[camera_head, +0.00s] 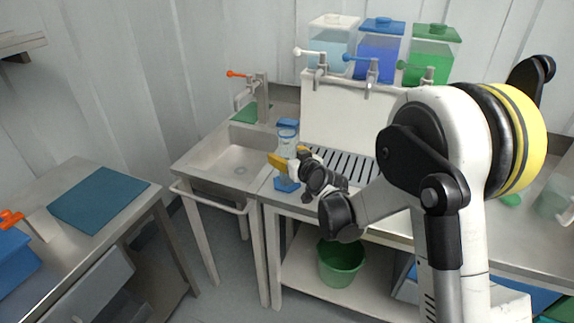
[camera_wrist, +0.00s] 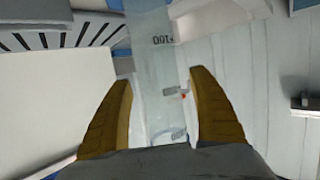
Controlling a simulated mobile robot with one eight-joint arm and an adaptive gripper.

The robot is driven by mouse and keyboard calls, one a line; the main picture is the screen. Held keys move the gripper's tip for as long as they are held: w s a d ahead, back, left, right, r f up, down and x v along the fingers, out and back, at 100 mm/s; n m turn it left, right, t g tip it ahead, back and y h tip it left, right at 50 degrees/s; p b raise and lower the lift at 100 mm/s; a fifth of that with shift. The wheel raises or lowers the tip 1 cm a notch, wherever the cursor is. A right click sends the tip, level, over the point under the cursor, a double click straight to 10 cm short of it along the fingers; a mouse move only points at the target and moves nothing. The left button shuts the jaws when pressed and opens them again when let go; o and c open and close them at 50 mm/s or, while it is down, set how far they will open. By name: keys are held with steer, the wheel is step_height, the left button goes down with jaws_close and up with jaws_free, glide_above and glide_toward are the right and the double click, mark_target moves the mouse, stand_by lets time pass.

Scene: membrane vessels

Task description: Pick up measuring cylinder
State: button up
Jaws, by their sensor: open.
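The measuring cylinder (camera_head: 287,142) is clear with a blue top and a blue base, and stands upright on the counter beside the sink. In the wrist view, its clear body (camera_wrist: 150,55) with a printed "100" mark lies between the two yellow fingers. My gripper (camera_head: 285,155) is at the cylinder's middle height, and its fingers (camera_wrist: 160,80) are open. A gap shows between the cylinder and at least the left finger; contact on the right is unclear. Part of the cylinder is hidden behind the gripper.
The sink (camera_head: 239,168) is just left of the cylinder. A slotted drain grate (camera_head: 345,164) and a white stand (camera_head: 335,115) bearing three tanks with taps are to the right. A green bucket (camera_head: 341,264) sits on the lower shelf. A side table (camera_head: 120,176) stands at left.

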steer(key=c, duration=1.3)
steer(key=shift+r, duration=0.15)
